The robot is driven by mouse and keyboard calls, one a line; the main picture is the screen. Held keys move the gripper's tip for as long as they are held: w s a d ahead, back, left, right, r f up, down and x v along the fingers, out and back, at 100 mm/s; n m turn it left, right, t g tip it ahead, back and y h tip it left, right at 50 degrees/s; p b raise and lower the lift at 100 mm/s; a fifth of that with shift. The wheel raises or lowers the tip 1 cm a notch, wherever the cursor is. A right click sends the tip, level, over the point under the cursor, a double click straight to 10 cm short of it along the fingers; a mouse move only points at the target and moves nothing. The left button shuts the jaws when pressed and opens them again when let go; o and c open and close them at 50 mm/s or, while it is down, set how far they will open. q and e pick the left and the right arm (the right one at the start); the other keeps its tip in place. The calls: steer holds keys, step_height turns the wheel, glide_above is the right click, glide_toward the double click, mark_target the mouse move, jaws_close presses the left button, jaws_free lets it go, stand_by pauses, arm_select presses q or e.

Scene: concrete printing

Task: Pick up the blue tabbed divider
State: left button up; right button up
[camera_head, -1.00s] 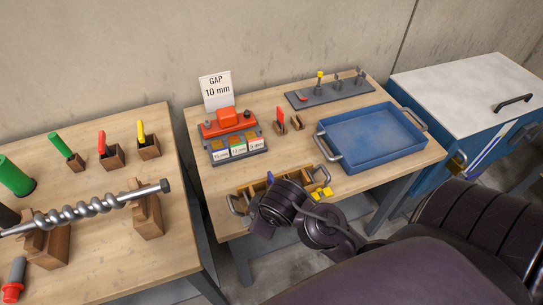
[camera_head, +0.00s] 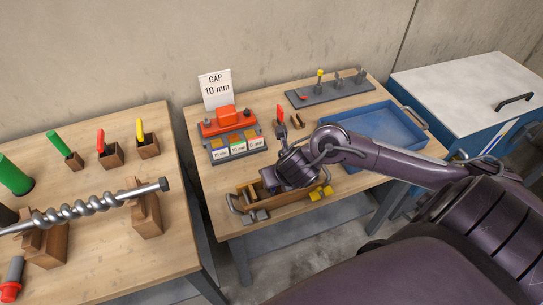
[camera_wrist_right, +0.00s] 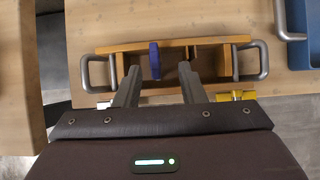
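The blue tabbed divider (camera_wrist_right: 155,60) stands upright in a wooden box (camera_wrist_right: 210,42) with metal handles at both ends. In the wrist view it lies between the lines of my right gripper's (camera_wrist_right: 160,85) two fingers, nearer the left one. My right gripper is open and empty, with no visible contact with the divider. In the head view the right gripper hangs over the wooden box (camera_head: 246,193) and hides much of its inside, so I cannot make out the divider clearly there. My left gripper is not in view.
Yellow blocks (camera_head: 320,192) and grey blocks (camera_head: 256,216) sit at the box's front side. A blue tray (camera_head: 385,125) lies to the right, and an orange device with labelled slots (camera_head: 232,135) behind. A "GAP 10 mm" sign (camera_head: 216,88) stands farther back.

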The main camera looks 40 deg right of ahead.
steer(key=x, duration=0.3)
steer(key=b+x, duration=0.1)
steer(key=shift+a+f, duration=0.3)
steer(key=shift+f, duration=0.05)
steer(key=shift+w+f, duration=0.4)
steer(key=shift+f, duration=0.05)
jaws_close()
